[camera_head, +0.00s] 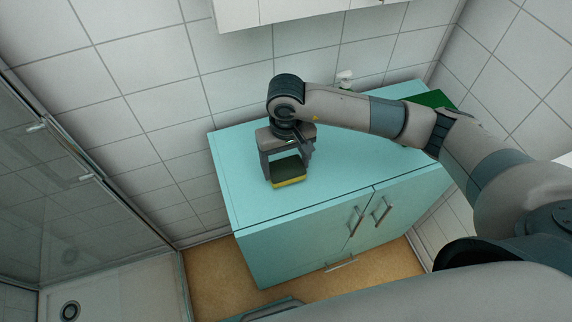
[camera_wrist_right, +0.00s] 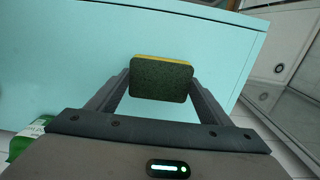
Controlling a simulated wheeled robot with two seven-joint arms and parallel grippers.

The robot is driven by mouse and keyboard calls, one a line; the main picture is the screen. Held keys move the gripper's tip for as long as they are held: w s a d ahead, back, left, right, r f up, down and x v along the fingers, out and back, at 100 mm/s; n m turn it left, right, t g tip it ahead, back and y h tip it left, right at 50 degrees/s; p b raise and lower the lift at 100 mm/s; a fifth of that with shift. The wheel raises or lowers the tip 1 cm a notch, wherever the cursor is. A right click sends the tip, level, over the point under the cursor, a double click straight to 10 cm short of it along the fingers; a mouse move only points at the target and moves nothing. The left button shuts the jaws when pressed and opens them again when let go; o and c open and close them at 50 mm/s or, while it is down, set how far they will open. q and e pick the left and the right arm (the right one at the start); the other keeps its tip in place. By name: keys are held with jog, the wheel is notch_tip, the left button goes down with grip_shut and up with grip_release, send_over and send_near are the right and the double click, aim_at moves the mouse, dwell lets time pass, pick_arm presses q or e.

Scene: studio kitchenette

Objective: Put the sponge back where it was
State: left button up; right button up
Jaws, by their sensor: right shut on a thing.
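The sponge (camera_head: 287,170) is a small block with a dark green scouring side and a yellow side. My right gripper (camera_head: 288,175) is shut on it over the left part of the turquoise cabinet top (camera_head: 240,190). In the right wrist view the sponge (camera_wrist_right: 161,78) sits between the two fingers, dark green face toward the camera with a yellow edge beyond. I cannot tell whether the sponge touches the top or is held just above it. My left gripper is not in view.
A green item (camera_head: 431,99) lies at the right back of the cabinet top. A white object (camera_head: 345,78) shows behind my right arm. A green-and-white item (camera_wrist_right: 28,138) is at the wrist view's lower left. The cabinet's front left top is clear. A glass shower (camera_head: 75,170) stands left.

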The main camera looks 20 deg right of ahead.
jog(key=shift+f+p, duration=0.3)
jog(key=shift+f, duration=0.4)
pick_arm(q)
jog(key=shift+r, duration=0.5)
pick_arm(e)
jog(key=shift+f, duration=0.2)
jog(key=shift+f+b, duration=0.15)
jog(key=shift+b, duration=0.2)
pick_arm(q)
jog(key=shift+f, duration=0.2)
pick_arm(e)
jog(key=o, duration=1)
jog(key=shift+c, duration=0.2)
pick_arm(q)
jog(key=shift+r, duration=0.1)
